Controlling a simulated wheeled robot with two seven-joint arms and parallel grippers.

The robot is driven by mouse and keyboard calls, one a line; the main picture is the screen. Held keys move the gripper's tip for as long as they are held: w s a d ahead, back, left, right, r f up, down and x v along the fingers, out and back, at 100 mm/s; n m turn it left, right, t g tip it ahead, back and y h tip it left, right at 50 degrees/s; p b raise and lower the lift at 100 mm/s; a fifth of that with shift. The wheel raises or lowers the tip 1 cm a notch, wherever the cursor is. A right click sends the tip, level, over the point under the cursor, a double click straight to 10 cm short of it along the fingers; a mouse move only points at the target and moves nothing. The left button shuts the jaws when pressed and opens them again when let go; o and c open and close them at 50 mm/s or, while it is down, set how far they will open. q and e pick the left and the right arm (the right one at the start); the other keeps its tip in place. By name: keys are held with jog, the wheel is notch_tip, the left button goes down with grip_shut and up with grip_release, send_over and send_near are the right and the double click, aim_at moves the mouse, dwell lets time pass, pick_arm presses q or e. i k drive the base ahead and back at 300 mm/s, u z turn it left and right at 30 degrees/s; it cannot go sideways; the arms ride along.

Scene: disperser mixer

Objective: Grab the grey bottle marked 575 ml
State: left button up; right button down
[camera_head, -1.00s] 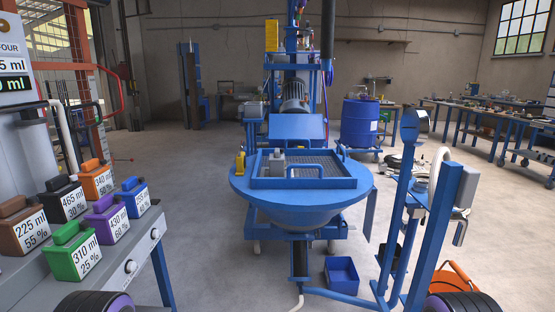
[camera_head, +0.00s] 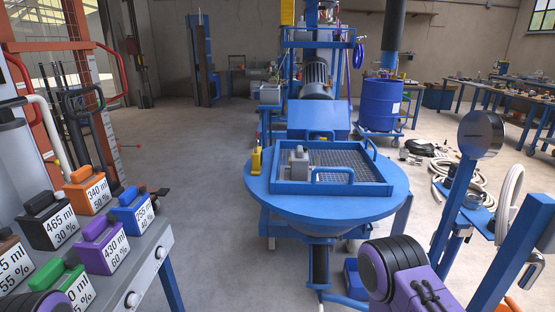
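A grey bottle (camera_head: 299,160) stands on the mesh grate of the blue mixer, near its left side; no marking on it can be read from here. The grate (camera_head: 345,165) sits in a blue square frame on the round mixer lid (camera_head: 262,188). Parts of both my arms show at the bottom edge, on the left and on the right, well apart from the grey bottle. Neither gripper's fingers show.
A bench (camera_head: 150,262) at the left holds several coloured bottles, among them a black one (camera_head: 47,219), an orange one (camera_head: 87,190) and a blue one (camera_head: 131,211). A blue post with a round head (camera_head: 480,134) stands at the right. Floor between bench and mixer is clear.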

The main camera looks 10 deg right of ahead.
aim_at(299, 158)
jog(key=z, duration=0.4)
jog(key=i, duration=0.8)
jog(key=z, duration=0.55)
